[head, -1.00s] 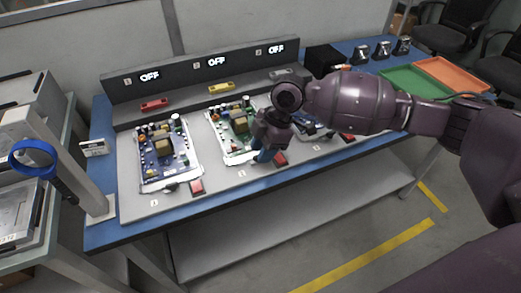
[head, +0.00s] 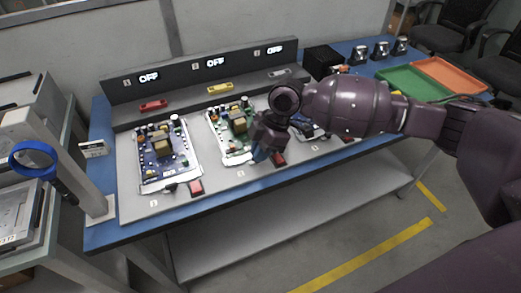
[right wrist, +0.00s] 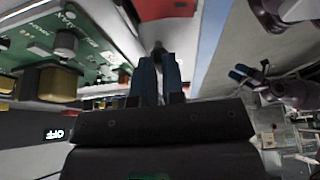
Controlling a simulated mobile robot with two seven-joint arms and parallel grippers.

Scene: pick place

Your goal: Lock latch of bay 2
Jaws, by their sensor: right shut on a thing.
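Bay 2 is the middle bay, holding a green circuit board (head: 228,125) in a pale tray. My right gripper (head: 261,154) is at its front edge, beside a red block (head: 279,160). In the right wrist view, the blue fingers of this gripper (right wrist: 158,62) are close together on the small dark latch of bay 2 (right wrist: 158,47); the fingers hide most of it. The green board (right wrist: 85,35) lies to the left there. My left gripper (right wrist: 240,73) shows small at the right of that view; its opening is unclear.
Bay 1 holds a blue board (head: 165,150), with a red block (head: 196,187) at its front. My right arm partly covers bay 3. The panel (head: 190,75) behind reads OFF over each bay. Green (head: 412,82) and orange (head: 452,73) trays lie at the right.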

